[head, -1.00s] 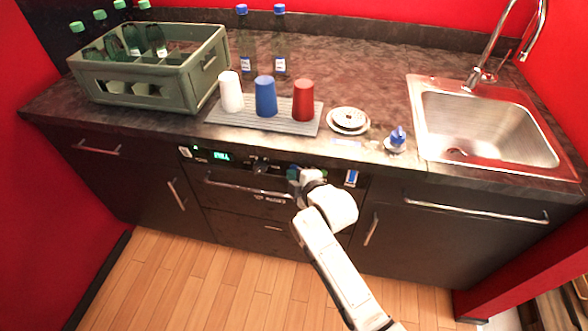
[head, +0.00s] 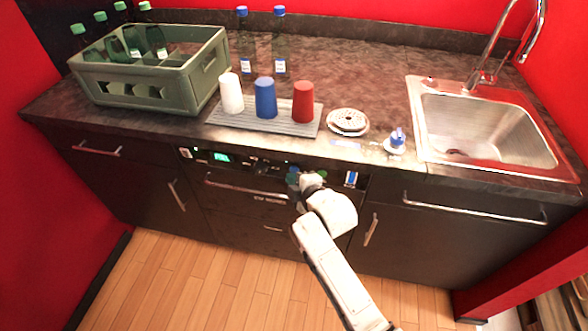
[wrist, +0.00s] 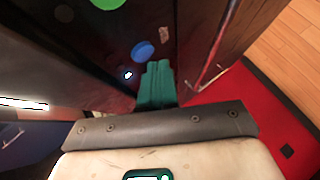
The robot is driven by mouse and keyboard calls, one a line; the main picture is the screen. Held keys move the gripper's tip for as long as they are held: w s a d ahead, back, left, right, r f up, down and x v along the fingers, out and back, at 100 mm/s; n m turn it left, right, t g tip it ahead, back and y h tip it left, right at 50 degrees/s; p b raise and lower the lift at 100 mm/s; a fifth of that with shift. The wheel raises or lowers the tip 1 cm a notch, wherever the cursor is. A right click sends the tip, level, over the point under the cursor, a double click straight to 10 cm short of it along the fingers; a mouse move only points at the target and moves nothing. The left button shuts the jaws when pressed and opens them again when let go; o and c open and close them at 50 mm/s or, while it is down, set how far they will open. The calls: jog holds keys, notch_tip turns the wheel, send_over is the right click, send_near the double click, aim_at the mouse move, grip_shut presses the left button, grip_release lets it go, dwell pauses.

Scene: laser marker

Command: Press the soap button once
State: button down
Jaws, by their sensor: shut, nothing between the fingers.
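My gripper's teal fingers (wrist: 157,82) are together and empty in the wrist view. Their tips are close to a round blue button (wrist: 142,51) on the dark cabinet front, which lies just beyond and slightly left of them. I cannot tell whether they touch it. A green round button (wrist: 106,4) is farther up the front, cut by the frame edge. A small white light (wrist: 128,75) shows left of the fingers. No readable label tells which button is for soap. In the head view my gripper is at the control strip (head: 222,157), its fingertips unclear.
A blue-topped dispenser (head: 397,138) stands on the counter left of the sink (head: 487,125). White, blue and red cups stand on a grey mat (head: 215,117), beside a green crate (head: 135,92). Long bar handles (head: 245,189) stick out from the cabinet fronts.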

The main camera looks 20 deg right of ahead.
jog(key=shift+s+a, duration=0.2)
jog(key=shift+s+a+p, duration=0.35)
jog(key=shift+s+a, duration=0.35)
jog(key=shift+s, duration=0.3)
jog(key=shift+s+a+p, duration=0.3)
jog(key=shift+s+a, duration=0.4)
jog(key=shift+s, duration=0.25)
jog(key=s+d+m+g, duration=0.2)
jog(key=s+m+g, duration=0.2)
jog(key=s, duration=0.8)
jog(key=s+d+f+m+g, duration=0.1)
jog(key=s+d+m+g, duration=0.2)
jog(key=s, duration=0.9)
jog(key=s+d+f+m+g+h, duration=0.1)
jog(key=s+d+m+g, duration=0.2)
jog(key=s+m+g, duration=0.2)
jog(key=s+m, duration=0.3)
jog(key=s, duration=0.4)
jog(key=shift+d, duration=0.25)
jog(key=shift+s, duration=0.1)
